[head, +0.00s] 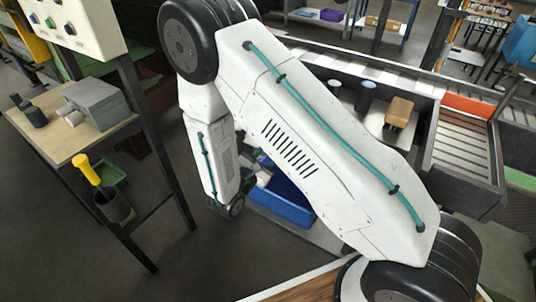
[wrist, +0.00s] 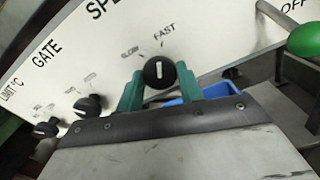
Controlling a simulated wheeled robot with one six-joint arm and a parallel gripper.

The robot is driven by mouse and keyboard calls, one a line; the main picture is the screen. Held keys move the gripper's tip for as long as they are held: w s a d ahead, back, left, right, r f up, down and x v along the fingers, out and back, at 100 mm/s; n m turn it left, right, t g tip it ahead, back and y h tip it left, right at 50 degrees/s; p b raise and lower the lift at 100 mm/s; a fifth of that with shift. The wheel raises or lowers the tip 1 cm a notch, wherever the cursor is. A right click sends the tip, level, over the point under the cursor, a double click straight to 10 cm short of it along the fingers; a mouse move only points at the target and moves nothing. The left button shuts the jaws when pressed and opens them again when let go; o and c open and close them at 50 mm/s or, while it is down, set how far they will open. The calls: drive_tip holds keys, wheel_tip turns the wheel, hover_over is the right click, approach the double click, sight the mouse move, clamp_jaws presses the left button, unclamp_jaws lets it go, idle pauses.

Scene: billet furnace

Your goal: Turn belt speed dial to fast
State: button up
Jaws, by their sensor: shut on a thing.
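The belt speed dial (wrist: 159,72) is a round black knob with a short white mark, in the middle of the wrist view. It sits on a white panel (wrist: 215,28) with the words SLOW and FAST above it. The white mark stands nearly upright in the picture, roughly toward FAST; I cannot tell whether it lines up exactly. My gripper (wrist: 159,82) is shut on the dial, with one green finger on each side. In the head view my arm hides the dial, and my gripper cannot be made out clearly.
Other black knobs (wrist: 88,106) stand lower left, near GATE. A green ball handle (wrist: 304,40) is at the right by OFF. In the head view are a blue bin (head: 283,204), a side table (head: 62,130) at left and a conveyor (head: 462,153) at right.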

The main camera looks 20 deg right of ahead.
drive_tip(key=shift+m, duration=0.8)
drive_tip(key=o, duration=1)
drive_tip(key=shift+a, duration=0.1)
drive_tip(key=v, duration=0.7)
drive_tip(key=shift+s+a, duration=0.25)
